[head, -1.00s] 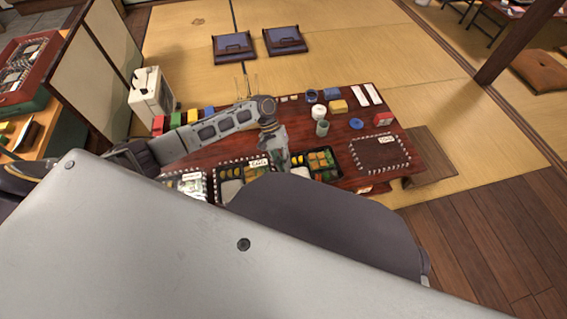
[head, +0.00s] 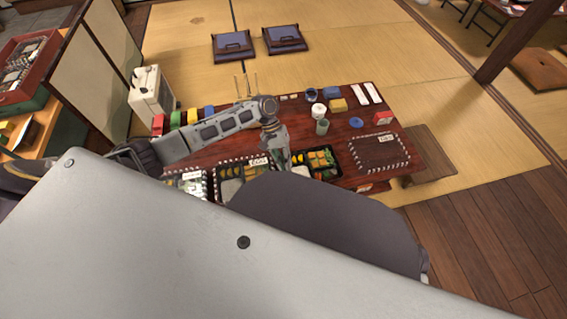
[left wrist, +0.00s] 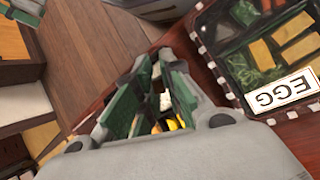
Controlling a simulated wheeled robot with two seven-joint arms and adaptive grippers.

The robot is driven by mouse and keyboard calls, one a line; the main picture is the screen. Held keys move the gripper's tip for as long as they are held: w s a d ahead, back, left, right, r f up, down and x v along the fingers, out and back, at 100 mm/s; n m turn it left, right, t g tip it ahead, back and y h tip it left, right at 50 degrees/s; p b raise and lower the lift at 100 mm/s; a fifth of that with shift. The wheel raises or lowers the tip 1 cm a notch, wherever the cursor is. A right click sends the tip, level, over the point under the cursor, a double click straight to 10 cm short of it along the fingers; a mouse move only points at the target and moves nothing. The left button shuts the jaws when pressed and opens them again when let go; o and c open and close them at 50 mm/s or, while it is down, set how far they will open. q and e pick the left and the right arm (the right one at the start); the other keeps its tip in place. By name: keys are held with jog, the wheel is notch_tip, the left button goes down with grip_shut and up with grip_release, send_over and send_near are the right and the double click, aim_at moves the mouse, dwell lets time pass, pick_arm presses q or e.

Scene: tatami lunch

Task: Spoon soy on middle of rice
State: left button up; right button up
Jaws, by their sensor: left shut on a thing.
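My left gripper (head: 286,162) is low over the front of the table, beside an open bento box (head: 337,176). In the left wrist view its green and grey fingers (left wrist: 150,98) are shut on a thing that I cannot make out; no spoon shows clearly. White and yellow food shows between and below the fingers. A pale patch, perhaps rice (head: 301,171), lies at the left of the bento box, partly hidden by my body. I cannot tell which container holds soy. My right gripper is out of view.
A green cup (head: 322,127), white canister (head: 318,110) and blue cup (head: 311,95) stand behind. My body hides the front edge.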

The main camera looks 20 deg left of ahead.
pick_arm(q)
jog(key=shift+w+d, duration=0.4)
jog(key=shift+d, duration=0.15)
jog(key=shift+w+d, duration=0.2)
jog(key=shift+d, duration=0.15)
jog(key=shift+w+d, duration=0.4)
jog(key=shift+d, duration=0.2)
jog(key=shift+d+f, duration=0.1)
jog(key=shift+d, duration=0.05)
dwell(0.5)
jog(key=shift+w+d, duration=0.2)
jog(key=shift+w+d, duration=0.45)
jog(key=shift+d, duration=0.15)
jog(key=shift+w+d, duration=0.1)
jog(key=shift+d, duration=0.05)
jog(key=shift+w+a+p, duration=0.35)
jog(key=shift+w+p, duration=0.05)
jog(key=shift+p, duration=0.9)
dwell(0.9)
jog(key=shift+s+a, duration=0.15)
jog(key=shift+a, duration=0.05)
dwell(0.3)
